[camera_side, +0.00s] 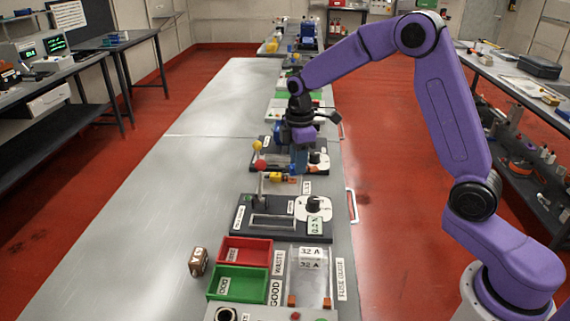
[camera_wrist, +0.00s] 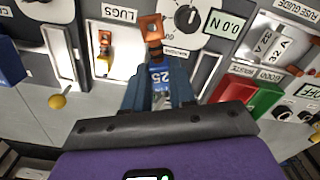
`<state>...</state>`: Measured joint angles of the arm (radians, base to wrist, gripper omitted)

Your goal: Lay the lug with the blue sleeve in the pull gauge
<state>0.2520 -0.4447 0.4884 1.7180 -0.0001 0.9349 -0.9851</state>
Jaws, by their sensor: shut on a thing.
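My gripper (camera_wrist: 156,84) is shut on the lug with the blue sleeve (camera_wrist: 158,74). The sleeve is marked 25 and sits between the fingers; the copper end (camera_wrist: 150,28) points away from the wrist. In the side view my gripper (camera_side: 300,164) is over the lugs tray area, and the held lug is hardly visible. The pull gauge (camera_side: 240,231) is a dark panel just nearer the side camera, with a dial, a display and an upright red-knobbed lever (camera_side: 261,165).
A lug with a yellow sleeve (camera_wrist: 105,58) lies in the lugs tray. A yellow-knobbed lever (camera_wrist: 57,101) stands on the farther panel. The bench's left side is clear.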

